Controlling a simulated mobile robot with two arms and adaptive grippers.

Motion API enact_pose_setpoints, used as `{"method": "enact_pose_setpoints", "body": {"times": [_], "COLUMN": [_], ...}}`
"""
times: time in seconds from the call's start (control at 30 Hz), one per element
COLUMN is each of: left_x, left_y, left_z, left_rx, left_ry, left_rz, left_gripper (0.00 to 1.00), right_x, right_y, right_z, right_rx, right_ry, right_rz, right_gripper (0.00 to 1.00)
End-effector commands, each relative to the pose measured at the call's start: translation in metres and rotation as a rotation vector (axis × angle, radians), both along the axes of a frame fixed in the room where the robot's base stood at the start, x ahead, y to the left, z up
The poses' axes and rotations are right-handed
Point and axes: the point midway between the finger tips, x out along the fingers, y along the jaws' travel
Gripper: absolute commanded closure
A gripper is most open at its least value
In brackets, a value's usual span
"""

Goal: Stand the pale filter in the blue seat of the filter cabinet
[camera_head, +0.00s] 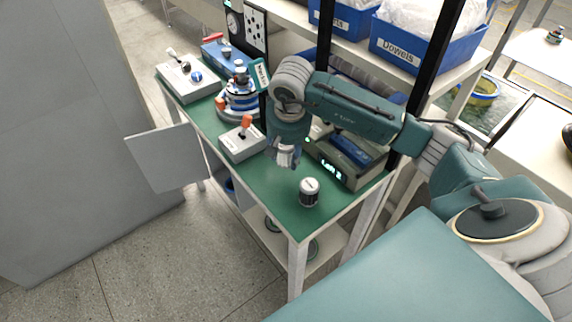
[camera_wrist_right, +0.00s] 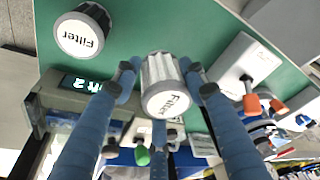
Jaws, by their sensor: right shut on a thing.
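The pale filter (camera_wrist_right: 160,78) is a light, ribbed cylinder with a white end marked "Filter". My left gripper is out of view.
A grey box with a lit display (camera_head: 333,170) and blue top stands right of my gripper. A white box with an orange handle (camera_head: 242,141) stands left of it. Blue bins (camera_head: 395,48) fill the shelf behind. The green worktop's (camera_head: 268,186) front is mostly clear.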

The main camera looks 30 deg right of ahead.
Motion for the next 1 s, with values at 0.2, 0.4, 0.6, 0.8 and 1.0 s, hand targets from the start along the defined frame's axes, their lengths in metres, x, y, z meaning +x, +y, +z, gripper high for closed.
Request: {"method": "enact_pose_setpoints", "body": {"times": [0.2, 0.4, 0.6, 0.8, 1.0], "left_x": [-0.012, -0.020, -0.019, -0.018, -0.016], "left_y": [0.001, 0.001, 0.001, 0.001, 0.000], "left_z": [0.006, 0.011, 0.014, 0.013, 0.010], "left_rx": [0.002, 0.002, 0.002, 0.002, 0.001], "left_ry": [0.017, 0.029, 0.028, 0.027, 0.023], "left_rz": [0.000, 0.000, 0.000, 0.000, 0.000], "left_gripper": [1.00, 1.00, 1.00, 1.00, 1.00], "right_x": [0.000, -0.001, 0.000, 0.000, 0.000], "right_y": [0.000, 0.001, 0.000, 0.000, 0.000], "right_z": [-0.024, -0.043, -0.063, -0.063, -0.066], "right_rx": [0.001, 0.002, 0.000, 0.000, 0.001], "right_ry": [-0.001, 0.003, -0.001, -0.001, 0.000], "right_rz": [-0.001, 0.000, 0.000, 0.000, 0.001], "right_gripper": [0.91, 0.91, 0.91, 0.91, 0.44]}}
